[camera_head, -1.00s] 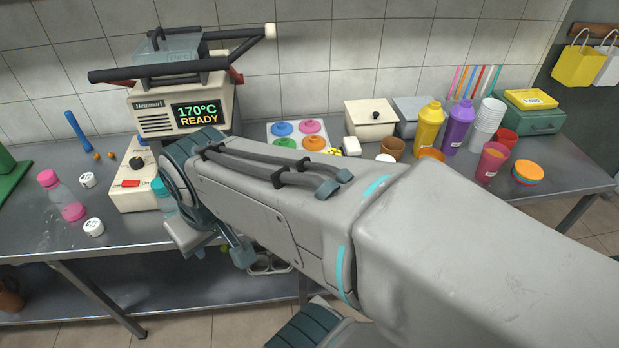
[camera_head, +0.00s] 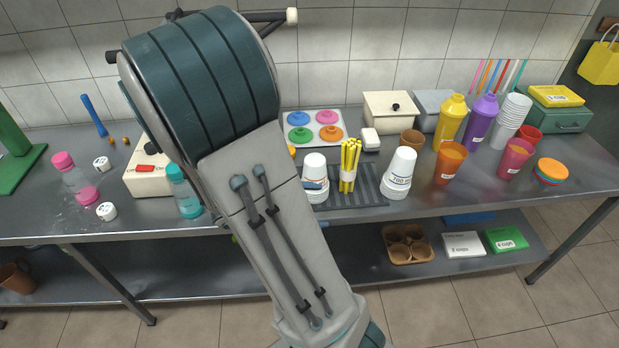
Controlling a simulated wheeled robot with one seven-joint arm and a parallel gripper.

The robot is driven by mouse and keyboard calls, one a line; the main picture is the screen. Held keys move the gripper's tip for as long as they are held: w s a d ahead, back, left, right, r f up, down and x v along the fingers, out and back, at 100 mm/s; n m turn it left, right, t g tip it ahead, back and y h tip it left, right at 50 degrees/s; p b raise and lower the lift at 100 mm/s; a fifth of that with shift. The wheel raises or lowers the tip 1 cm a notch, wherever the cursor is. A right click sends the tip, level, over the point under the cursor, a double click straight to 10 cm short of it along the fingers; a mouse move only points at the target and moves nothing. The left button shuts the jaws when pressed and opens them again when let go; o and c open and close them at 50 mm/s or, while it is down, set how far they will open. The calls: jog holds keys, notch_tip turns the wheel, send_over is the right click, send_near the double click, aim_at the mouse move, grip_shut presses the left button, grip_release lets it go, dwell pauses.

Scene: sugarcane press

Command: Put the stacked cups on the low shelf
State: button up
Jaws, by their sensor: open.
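A tall leaning stack of white cups (camera_head: 512,118) stands at the right of the worktop, between a purple bottle and a red cup. Two more groups of upside-down white cups stand nearer the front: one (camera_head: 398,172) marked 700, and one (camera_head: 314,170) beside my arm. The low shelf (camera_head: 345,262) runs under the worktop; my arm hides part of it. My gripper cannot be made out; only my arm's links show, crossing the left middle of the picture.
Yellow sticks (camera_head: 350,166) stand on a dark grooved tray (camera_head: 372,190) between the front white cups. An orange cup (camera_head: 450,162) and pink cup (camera_head: 515,158) stand to their right. On the low shelf are a brown cup carrier (camera_head: 408,245), a white box (camera_head: 463,244) and a green box (camera_head: 505,239).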

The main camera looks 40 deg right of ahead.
jog(key=w+d+f+n+t+h, duration=0.2)
jog(key=w+n+t+h, duration=0.25)
jog(key=n, duration=0.25)
jog(key=n+t+b, duration=0.1)
jog(key=n+t, duration=0.3)
jog(key=n, duration=0.2)
send_near(311, 169)
jog(key=d, duration=0.1)
jog(key=shift+t, duration=0.25)
jog(key=x, duration=0.8)
jog(key=shift+w+f+p, duration=0.1)
jog(key=shift+w+p, duration=0.05)
jog(key=shift+p, duration=0.15)
jog(key=shift+f+p+x, duration=0.15)
jog(key=shift+p+x, duration=0.15)
jog(key=shift+x, duration=1.15)
jog(key=shift+f+p+x, duration=0.2)
jog(key=shift+p+x, duration=0.1)
jog(key=shift+x, duration=1.2)
jog(key=shift+w+a, duration=0.1)
jog(key=shift+c, duration=0.3)
jog(key=c, duration=1.1)
jog(key=shift+r, duration=0.1)
